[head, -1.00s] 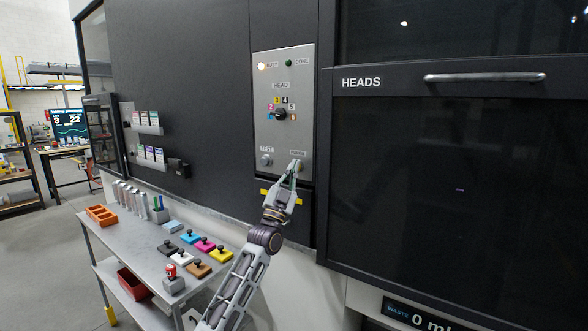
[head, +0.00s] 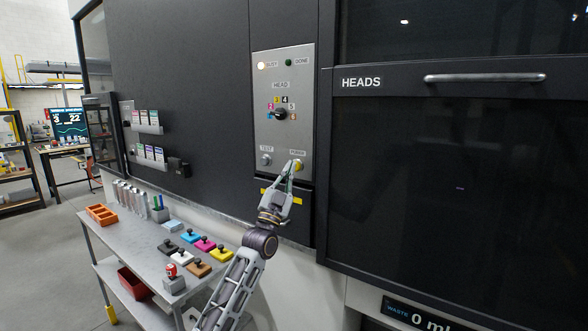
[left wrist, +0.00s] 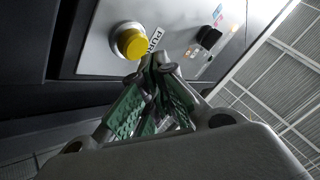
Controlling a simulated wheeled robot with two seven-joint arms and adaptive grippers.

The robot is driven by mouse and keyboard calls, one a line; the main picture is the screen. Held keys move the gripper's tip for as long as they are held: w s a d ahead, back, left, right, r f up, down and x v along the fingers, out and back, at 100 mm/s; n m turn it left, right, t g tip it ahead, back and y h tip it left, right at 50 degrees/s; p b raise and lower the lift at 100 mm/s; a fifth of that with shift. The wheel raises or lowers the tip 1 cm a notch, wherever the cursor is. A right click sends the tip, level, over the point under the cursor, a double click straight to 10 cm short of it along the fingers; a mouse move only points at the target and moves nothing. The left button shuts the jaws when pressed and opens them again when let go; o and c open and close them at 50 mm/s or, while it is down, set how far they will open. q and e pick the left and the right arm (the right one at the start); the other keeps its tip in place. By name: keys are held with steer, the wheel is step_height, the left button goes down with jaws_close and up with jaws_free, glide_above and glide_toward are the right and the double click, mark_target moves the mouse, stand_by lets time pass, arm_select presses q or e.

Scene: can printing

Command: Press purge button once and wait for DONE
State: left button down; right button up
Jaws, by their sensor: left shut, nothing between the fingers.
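The grey control panel (head: 284,110) is upright on the dark machine wall. Its BUSY lamp (head: 261,66) glows and its DONE lamp (head: 289,62) is dark green and unlit. The yellow purge button (head: 299,166) is at the panel's lower right, partly behind my fingers in the head view. My right gripper is not in view.
The HEAD selector knob (head: 281,114) and TEST button (head: 266,160) share the panel. A grey bench (head: 140,250) with coloured stamp-like blocks stands below left. The HEADS door (head: 450,180) with its bar handle is to the right, above a waste display (head: 410,315).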

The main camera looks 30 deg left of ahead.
arm_select(q)
steer(key=s, duration=0.5)
steer(key=shift+a+p, duration=0.2)
steer(key=shift+p, duration=0.15)
stand_by(1.1)
